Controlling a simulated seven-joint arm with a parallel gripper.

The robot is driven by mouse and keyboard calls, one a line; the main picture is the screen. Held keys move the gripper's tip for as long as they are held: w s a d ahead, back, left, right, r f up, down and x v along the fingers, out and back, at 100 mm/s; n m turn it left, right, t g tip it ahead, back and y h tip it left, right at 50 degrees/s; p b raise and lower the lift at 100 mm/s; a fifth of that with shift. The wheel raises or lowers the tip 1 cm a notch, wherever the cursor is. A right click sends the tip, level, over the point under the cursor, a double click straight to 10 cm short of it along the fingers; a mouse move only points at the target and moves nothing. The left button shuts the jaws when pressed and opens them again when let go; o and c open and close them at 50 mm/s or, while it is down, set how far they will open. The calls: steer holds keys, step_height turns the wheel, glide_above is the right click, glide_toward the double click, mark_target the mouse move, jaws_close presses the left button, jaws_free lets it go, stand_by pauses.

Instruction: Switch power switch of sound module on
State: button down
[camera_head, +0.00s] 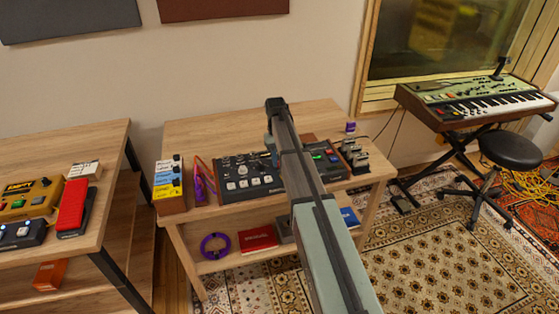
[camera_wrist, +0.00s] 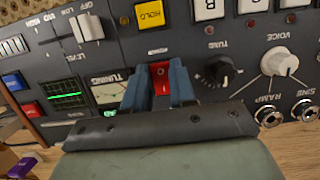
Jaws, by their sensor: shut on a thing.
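The sound module (camera_head: 243,184) is a dark panel with knobs and pads on the middle wooden table in the head view. Its panel (camera_wrist: 115,62) fills most of the wrist view. The red power switch (camera_wrist: 161,78) is a small rocker below the yellow HOLD button. My gripper (camera_wrist: 158,72) has its blue fingers on either side of this switch and is shut on it. I cannot tell which way the rocker is tipped. In the head view my gripper (camera_head: 272,153) reaches the module from above; my arm hides part of the table and the module's right part.
A TUNE knob (camera_wrist: 223,70) and a VOICE knob (camera_wrist: 279,61) stand right of the fingers. A tuning meter (camera_wrist: 107,90) is to the left. A box with blue and yellow labels (camera_head: 169,182) stands left of the module; small pedals (camera_head: 354,155) stand at the table's right.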

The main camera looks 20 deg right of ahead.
steer(key=c, duration=1.2)
jaws_free()
steer(key=shift+r, duration=0.1)
steer(key=v, duration=1.1)
steer(key=shift+r, duration=0.4)
steer(key=shift+w, duration=0.1)
